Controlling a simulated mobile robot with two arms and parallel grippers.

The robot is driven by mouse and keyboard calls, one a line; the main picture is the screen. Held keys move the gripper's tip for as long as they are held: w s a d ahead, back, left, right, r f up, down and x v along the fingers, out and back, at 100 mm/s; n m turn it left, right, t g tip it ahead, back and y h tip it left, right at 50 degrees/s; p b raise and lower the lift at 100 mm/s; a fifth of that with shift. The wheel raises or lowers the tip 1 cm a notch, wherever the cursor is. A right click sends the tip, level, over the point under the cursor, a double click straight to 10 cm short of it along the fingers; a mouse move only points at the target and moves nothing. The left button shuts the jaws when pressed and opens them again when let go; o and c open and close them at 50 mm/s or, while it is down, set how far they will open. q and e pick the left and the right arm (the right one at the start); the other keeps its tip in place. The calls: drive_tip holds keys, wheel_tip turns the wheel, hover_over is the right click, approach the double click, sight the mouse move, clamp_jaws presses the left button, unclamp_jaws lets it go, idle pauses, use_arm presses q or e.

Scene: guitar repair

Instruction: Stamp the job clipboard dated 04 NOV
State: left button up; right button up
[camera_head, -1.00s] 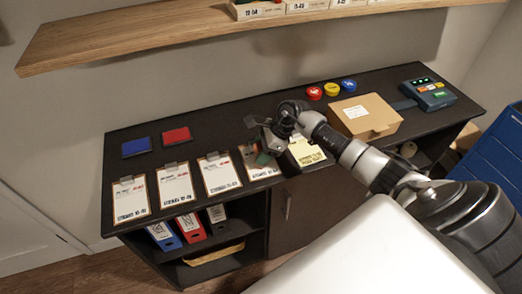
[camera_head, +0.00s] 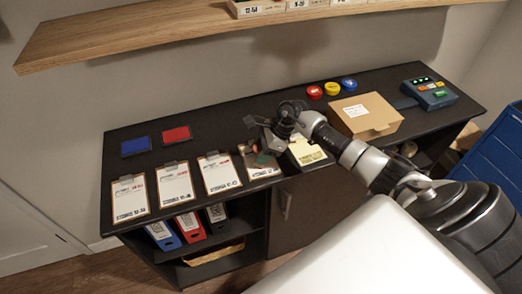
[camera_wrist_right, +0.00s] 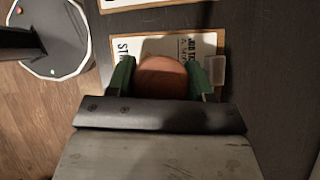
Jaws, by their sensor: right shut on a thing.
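Several clipboards with white sheets lie in a row on the dark bench: the far left one (camera_head: 131,199), a second (camera_head: 175,185), a third (camera_head: 219,174) and the rightmost (camera_head: 257,168). Their dates are too small to read. My right gripper (camera_head: 266,158) is over the rightmost clipboard and partly covers it. In the right wrist view its green-edged fingers (camera_wrist_right: 163,80) are shut on a round reddish-brown wooden knob (camera_wrist_right: 163,70), which looks like a stamp handle. The clipboard's sheet (camera_wrist_right: 130,47) lies beneath it. The stamp's underside is hidden; contact cannot be told. My left gripper is not in view.
A blue pad (camera_head: 136,146) and a red pad (camera_head: 177,134) lie behind the clipboards. A yellow note pad (camera_head: 307,152) is just right of the gripper. A cardboard box (camera_head: 366,115), coloured round tins (camera_head: 331,89) and a button device (camera_head: 429,94) stand farther right. A wooden shelf (camera_head: 150,35) hangs above.

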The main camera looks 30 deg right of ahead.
drive_tip(key=shift+r+p, duration=1.75)
drive_tip(key=shift+r, duration=1.75)
